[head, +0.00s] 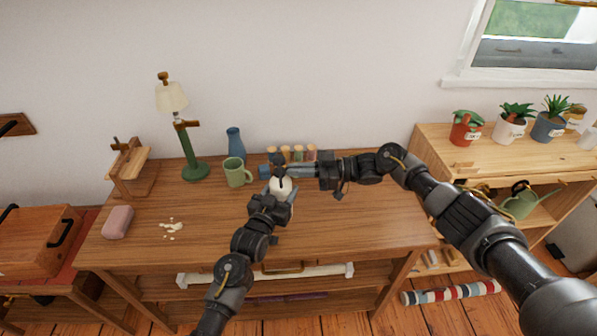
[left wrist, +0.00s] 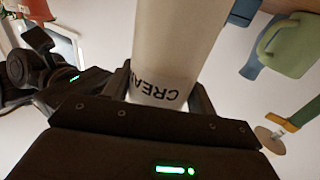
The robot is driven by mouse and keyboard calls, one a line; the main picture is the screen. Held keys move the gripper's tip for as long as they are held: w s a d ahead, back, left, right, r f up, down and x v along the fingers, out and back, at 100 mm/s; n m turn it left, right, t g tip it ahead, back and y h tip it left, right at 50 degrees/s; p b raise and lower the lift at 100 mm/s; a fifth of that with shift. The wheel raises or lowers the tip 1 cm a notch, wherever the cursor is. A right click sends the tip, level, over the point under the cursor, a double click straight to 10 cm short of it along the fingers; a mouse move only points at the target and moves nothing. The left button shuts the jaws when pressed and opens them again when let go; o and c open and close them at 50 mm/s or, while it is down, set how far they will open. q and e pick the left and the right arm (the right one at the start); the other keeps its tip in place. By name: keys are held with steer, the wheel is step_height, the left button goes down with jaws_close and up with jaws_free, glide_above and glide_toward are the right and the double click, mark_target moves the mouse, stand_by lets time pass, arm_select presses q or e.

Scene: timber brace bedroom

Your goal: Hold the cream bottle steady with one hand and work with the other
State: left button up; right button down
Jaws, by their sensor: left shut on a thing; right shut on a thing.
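The white cream bottle (head: 281,188) is upright over the middle of the wooden table. My left gripper (head: 276,200) is shut around its body. The left wrist view shows the bottle (left wrist: 175,50) between the fingers, its lettering upside down. My right gripper (head: 292,171) comes in from the right and is shut at the bottle's top, by a small dark part. A small blue block (head: 265,172) shows just left of its fingertips; I cannot tell what it belongs to. The bottle's top is hidden in the left wrist view.
A green mug (head: 237,172), blue vase (head: 235,144) and green lamp (head: 188,148) stand behind left. Several small jars (head: 298,153) stand behind the bottle. A pink block (head: 118,222) and cream-coloured spots (head: 171,228) lie at left. The table's front right is clear.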

steer(key=shift+a+f+n+g, duration=0.15)
steer(key=shift+a+n+g, duration=0.2)
steer(key=shift+g, duration=0.45)
steer(key=shift+w+d, duration=0.15)
steer(key=shift+d, duration=0.15)
steer(key=c, duration=1.6)
jaws_free()
steer(key=shift+w+d, duration=0.1)
steer(key=shift+o, duration=0.2)
steer(key=shift+d, duration=0.1)
steer(key=d, duration=1.1)
steer(key=shift+w+d, duration=0.25)
steer(key=shift+d, duration=0.15)
